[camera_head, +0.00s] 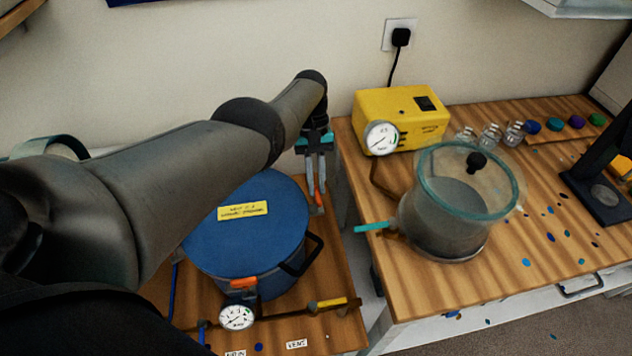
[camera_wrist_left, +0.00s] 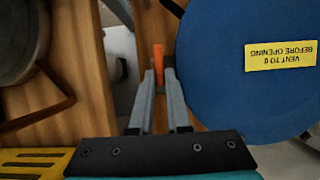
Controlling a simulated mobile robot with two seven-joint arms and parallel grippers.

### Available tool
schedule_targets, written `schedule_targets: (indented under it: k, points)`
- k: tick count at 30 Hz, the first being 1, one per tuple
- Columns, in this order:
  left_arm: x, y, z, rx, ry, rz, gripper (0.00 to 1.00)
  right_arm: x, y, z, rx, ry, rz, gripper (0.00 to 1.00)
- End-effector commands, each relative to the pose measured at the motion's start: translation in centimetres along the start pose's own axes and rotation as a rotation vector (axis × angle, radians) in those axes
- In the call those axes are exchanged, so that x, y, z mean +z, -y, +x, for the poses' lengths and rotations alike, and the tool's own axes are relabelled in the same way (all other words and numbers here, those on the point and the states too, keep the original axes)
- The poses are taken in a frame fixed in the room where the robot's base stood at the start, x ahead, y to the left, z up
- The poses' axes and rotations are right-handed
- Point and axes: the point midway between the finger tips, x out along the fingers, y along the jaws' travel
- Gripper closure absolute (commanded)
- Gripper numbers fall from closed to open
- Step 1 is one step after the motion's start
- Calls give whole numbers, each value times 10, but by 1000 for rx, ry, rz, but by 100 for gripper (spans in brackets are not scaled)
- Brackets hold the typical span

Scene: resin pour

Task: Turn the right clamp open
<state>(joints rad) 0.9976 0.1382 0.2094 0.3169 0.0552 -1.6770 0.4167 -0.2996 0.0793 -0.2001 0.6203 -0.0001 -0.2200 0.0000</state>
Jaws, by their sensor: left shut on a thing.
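The blue-lidded pot (camera_head: 262,240) stands on the left wooden table, its yellow label on the lid. The right clamp's orange handle (camera_head: 319,190) is at the pot's right side, by the lid's edge. My left gripper (camera_head: 317,200) reaches down there and is shut on this handle. In the left wrist view the orange handle (camera_wrist_left: 158,62) sits between the fingertips (camera_wrist_left: 159,84), beside the blue lid (camera_wrist_left: 230,70). The clamp's lower part is hidden by the fingers. My right gripper is not in view.
A pressure gauge (camera_head: 236,316), an orange-handled part (camera_head: 243,283) and a yellow-handled valve (camera_head: 331,302) sit in front of the pot. A gap separates the tables. On the right table are a yellow pump (camera_head: 400,118) and a glass-topped chamber (camera_head: 450,220).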

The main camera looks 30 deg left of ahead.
Motion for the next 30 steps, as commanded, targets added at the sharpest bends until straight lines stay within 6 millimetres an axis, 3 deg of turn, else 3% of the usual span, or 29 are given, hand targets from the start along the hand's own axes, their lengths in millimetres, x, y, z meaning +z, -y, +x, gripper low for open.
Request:
schedule_targets:
  k: [4, 5, 13, 23, 30]
  points:
    - [1, 0, 2, -4, 4, 3, 100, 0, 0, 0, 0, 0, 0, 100]
    - [1, 0, 2, -4, 4, 3, 84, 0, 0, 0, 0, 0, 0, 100]
    - [0, 0, 1, -1, 2, 1, 55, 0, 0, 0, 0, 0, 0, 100]
    - [0, 0, -6, 1, -1, 0, 55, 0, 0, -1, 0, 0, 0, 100]
    - [-1, 0, -50, 2, -5, 0, 55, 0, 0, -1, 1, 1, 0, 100]
